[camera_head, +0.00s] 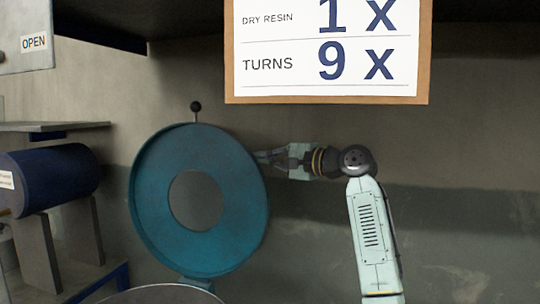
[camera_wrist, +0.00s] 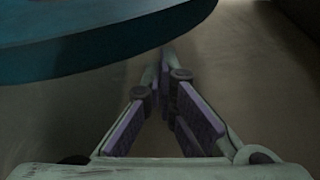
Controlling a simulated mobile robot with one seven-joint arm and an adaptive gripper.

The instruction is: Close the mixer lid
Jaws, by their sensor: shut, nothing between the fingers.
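The mixer lid (camera_head: 148,200) is a teal disc with a round opening in its middle and a black knob (camera_head: 196,106) on a short stem at its top. It stands raised, nearly upright, above the mixer bowl rim (camera_head: 160,288) at the bottom of the head view. My gripper (camera_head: 259,157) is shut and empty at the lid's upper right edge. In the wrist view the lid (camera_wrist: 80,45) fills the upper left and my gripper's fingertips (camera_wrist: 164,62) come together just below its edge. I cannot tell whether they touch it.
A blue cylinder (camera_head: 55,178) on a grey stand is at the left, under a grey shelf (camera_head: 50,127). A panel marked OPEN (camera_head: 22,62) hangs at upper left. A sign board (camera_head: 325,95) is above my arm. The wall right of my arm is clear.

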